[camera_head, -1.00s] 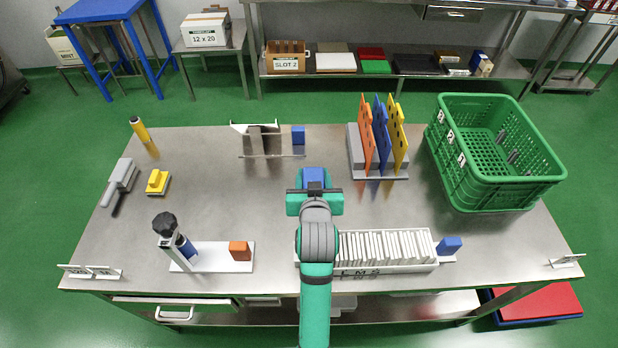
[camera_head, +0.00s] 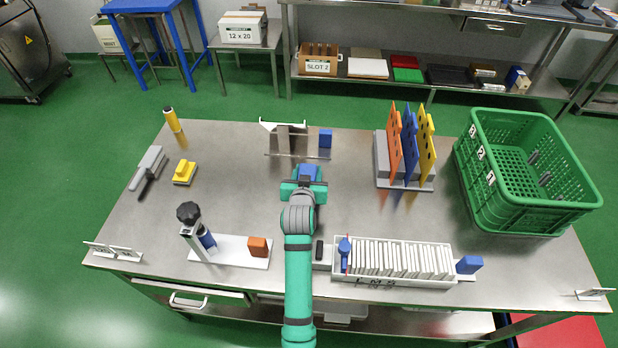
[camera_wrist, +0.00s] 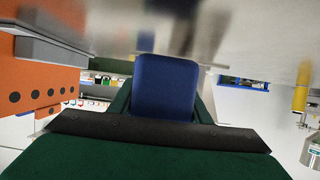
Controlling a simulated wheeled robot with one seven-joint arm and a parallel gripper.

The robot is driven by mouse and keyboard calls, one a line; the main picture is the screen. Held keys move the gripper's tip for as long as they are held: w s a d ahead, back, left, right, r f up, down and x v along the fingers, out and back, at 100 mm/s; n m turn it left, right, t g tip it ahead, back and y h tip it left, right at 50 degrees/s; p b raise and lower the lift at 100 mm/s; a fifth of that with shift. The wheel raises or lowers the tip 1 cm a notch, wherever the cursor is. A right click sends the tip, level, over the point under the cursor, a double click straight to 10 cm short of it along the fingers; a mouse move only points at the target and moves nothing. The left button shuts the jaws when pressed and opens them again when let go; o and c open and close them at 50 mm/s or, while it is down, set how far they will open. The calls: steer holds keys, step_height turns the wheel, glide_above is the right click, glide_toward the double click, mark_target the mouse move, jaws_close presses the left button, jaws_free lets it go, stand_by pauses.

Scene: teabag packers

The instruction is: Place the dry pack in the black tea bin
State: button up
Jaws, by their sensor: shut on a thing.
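My gripper (camera_head: 303,188) is above the middle of the steel table. It is shut on a blue pack (camera_head: 308,172), which shows beyond the gripper body in the wrist view (camera_wrist: 165,86). I cannot read any label on the pack or tell whether it is the dry one. The fingertips are not clearly seen. No bin marked black tea can be made out. A green crate (camera_head: 486,207) with number tags 1, 2 and 3 stands at the table's right. A black tray (camera_head: 450,76) lies on the rear shelf.
Orange, blue and yellow upright panels (camera_head: 409,145) stand right of my gripper. A metal holder (camera_head: 289,140) and a small blue block (camera_head: 325,138) are behind it. A white rack (camera_head: 395,282) of packs is at front right, a dispenser (camera_head: 196,238) at front left.

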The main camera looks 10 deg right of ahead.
step_height(320, 180, down, 3)
steer(key=shift+f, duration=0.1)
steer(key=shift+w+d, duration=0.1)
steer(key=shift+f, duration=0.1)
steer(key=o, duration=1.1)
steer(key=shift+w, duration=0.1)
